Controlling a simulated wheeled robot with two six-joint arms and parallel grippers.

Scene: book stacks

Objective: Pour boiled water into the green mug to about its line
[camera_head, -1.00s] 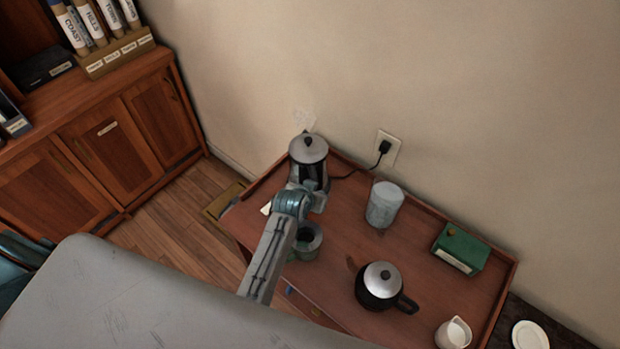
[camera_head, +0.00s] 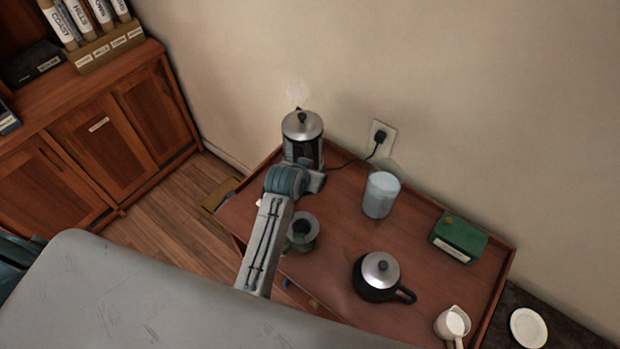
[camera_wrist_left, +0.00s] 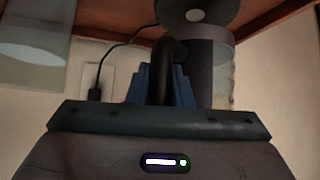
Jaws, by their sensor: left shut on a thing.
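The kettle (camera_head: 303,150), with a steel lid and dark band, is at the back left of the wooden tray top, with faint steam above it. It looks upright; I cannot tell whether it is clear of its base. My left gripper (camera_head: 314,182) is shut on its dark handle. In the left wrist view the handle (camera_wrist_left: 172,62) stands between the fingers (camera_wrist_left: 165,90), with the kettle body (camera_wrist_left: 217,75) behind. The green mug (camera_head: 302,244) stands in front of the kettle, partly hidden by my left arm. Its inside looks dark; its line and water level cannot be made out. My right gripper is not in view.
A pale, translucent canister (camera_head: 381,195) stands right of the kettle. A black pot with a steel lid (camera_head: 380,276), a green box (camera_head: 459,240) and a white jug (camera_head: 453,323) are further right. A cord runs to the wall socket (camera_head: 382,138). The tray top has a raised rim.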

